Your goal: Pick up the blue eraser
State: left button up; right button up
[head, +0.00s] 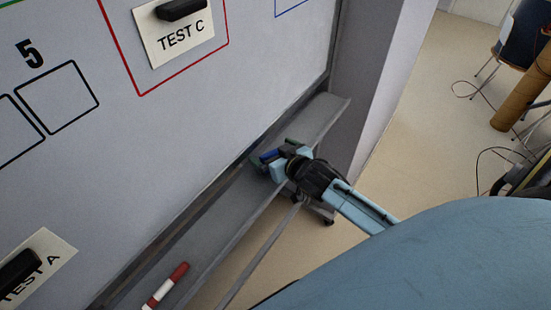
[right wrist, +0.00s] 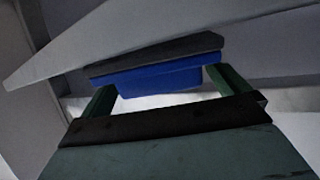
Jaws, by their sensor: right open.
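The blue eraser (right wrist: 160,78) shows in the right wrist view as a blue block with a dark grey top layer. It lies at the tray, just ahead of my right gripper (right wrist: 162,88), whose two green-looking fingers are open toward its near side. The left finger is close to the eraser's left end and the right finger overlaps its right part in the picture. In the head view a small blue part of the eraser (head: 268,155) shows at my right gripper (head: 279,163); the rest is hidden by the gripper. I cannot tell whether the fingers touch it. My left gripper is not in view.
The grey tray (head: 225,205) runs along the whiteboard's (head: 150,150) lower edge. A red and white marker (head: 165,286) lies in it, lower left. Cards marked TEST C (head: 180,38) and TEST A (head: 38,268) are on the board, each with a black object.

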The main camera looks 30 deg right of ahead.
jog(key=shift+w+f, duration=0.2)
jog(key=shift+w, duration=0.2)
jog(key=c, duration=1)
jog(key=shift+c, duration=0.2)
jog(key=shift+r, duration=0.15)
